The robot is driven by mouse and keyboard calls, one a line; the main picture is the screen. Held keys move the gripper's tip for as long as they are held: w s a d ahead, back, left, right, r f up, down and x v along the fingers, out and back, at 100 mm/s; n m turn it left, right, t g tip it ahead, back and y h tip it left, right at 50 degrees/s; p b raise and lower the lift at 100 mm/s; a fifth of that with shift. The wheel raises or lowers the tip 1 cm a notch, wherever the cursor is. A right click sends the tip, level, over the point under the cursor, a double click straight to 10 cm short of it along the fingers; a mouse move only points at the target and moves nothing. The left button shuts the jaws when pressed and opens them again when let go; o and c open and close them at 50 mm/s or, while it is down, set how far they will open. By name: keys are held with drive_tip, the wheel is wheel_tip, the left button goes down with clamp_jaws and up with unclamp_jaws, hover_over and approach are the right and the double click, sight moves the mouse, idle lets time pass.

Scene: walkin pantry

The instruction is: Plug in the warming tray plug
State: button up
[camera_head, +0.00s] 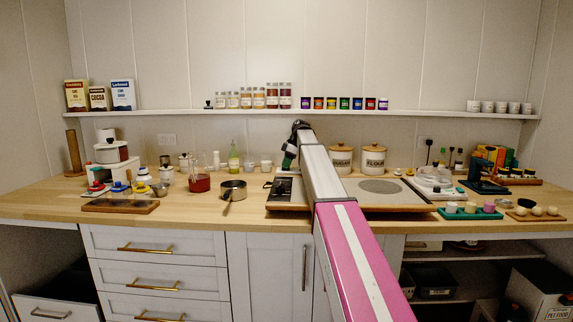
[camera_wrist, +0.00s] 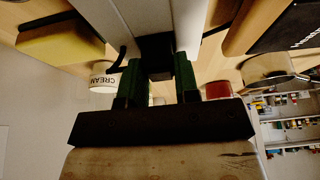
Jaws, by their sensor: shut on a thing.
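My gripper (camera_wrist: 159,76) shows in the wrist view with its two green fingers closed on a small dark block, which looks like the plug (camera_wrist: 157,48). A dark cord (camera_wrist: 116,62) shows to the left of the fingers. In the head view my gripper (camera_head: 290,156) is above the back of the counter, small and partly behind my arm, and the plug cannot be made out there. A flat, wide appliance that may be the warming tray (camera_head: 408,201) lies below, with a round grey plate and a dark panel on its left. My arm crosses its middle.
Wall outlets show at left (camera_head: 167,139) and right (camera_head: 426,142); dark plugs and cords are at the right one. Sugar and flour canisters (camera_head: 373,159) stand behind the appliance. A saucepan (camera_head: 233,189) and a red-filled beaker (camera_head: 200,183) are to the left. A shelf (camera_head: 200,113) runs above.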

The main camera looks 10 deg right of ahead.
drive_tip(key=shift+f, duration=0.1)
drive_tip(key=o, duration=0.9)
drive_tip(key=v, duration=1.2)
drive_tip(key=shift+a, duration=0.15)
